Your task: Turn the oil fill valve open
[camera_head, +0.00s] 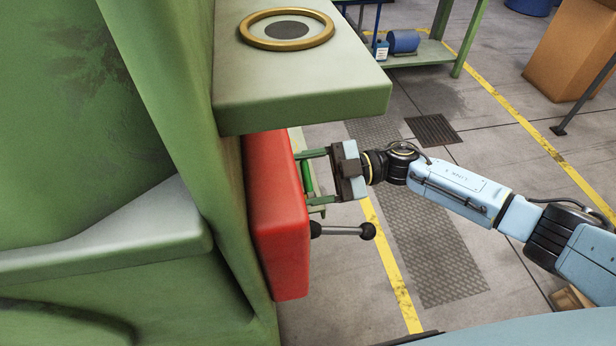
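A red box (280,225) is fixed to the side of the green machine (175,130). A short, bright green handle (307,178) stands out from its right face. Below it, a lever (340,230) with a metal rod and black ball knob points right. No label shows which of them is the oil fill valve. My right gripper (311,181) comes from the right, with its green fingers spread above and below the green handle. Contact with the handle cannot be made out. My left gripper is not in view.
A green ledge (300,85) with a brass ring (286,30) overhangs the red box, above my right gripper. The floor to the right is open, with yellow lines and metal plates. A green bench (425,52) and a cardboard box (570,50) stand farther back.

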